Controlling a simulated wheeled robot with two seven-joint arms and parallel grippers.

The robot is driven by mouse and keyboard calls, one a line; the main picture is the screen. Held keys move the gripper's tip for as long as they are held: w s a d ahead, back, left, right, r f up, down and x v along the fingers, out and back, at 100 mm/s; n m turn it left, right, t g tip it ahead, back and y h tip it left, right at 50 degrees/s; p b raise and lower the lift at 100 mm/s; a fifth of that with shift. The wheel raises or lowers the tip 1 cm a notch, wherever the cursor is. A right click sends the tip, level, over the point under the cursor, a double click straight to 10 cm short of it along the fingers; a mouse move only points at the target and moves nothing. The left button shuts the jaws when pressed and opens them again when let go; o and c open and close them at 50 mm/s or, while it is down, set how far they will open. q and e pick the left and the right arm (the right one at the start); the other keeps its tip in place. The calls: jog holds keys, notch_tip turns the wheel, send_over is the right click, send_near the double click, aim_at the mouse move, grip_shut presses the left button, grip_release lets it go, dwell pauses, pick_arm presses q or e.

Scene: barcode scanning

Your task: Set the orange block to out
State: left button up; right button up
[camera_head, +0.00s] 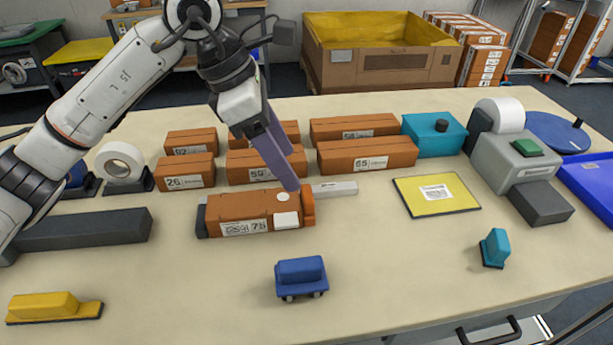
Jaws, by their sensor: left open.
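An orange-brown block (235,206) with a barcode label reading about 75, a white round spot and a white patch lies in the middle of the table. It has a dark piece at its left end and a brighter orange piece (307,206) at its right end. My left gripper (288,172) comes down from above with long purple fingers. It is open, and its tips are over the block's back right part; I cannot tell whether they touch it. A pale bar (335,189) lies just behind the right end. My right gripper is not in view.
Brown labelled boxes (366,154) stand in rows behind. A yellow barcode card (437,195), a grey machine (505,160) and a teal box (434,135) are to the right. A blue block (301,277) sits in front. A dark bar (85,229) lies left. The front centre is mostly free.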

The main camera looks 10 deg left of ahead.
aim_at(305, 193)
pick_arm(q)
jog(key=x, duration=0.8)
jog(key=shift+d+f, duration=0.1)
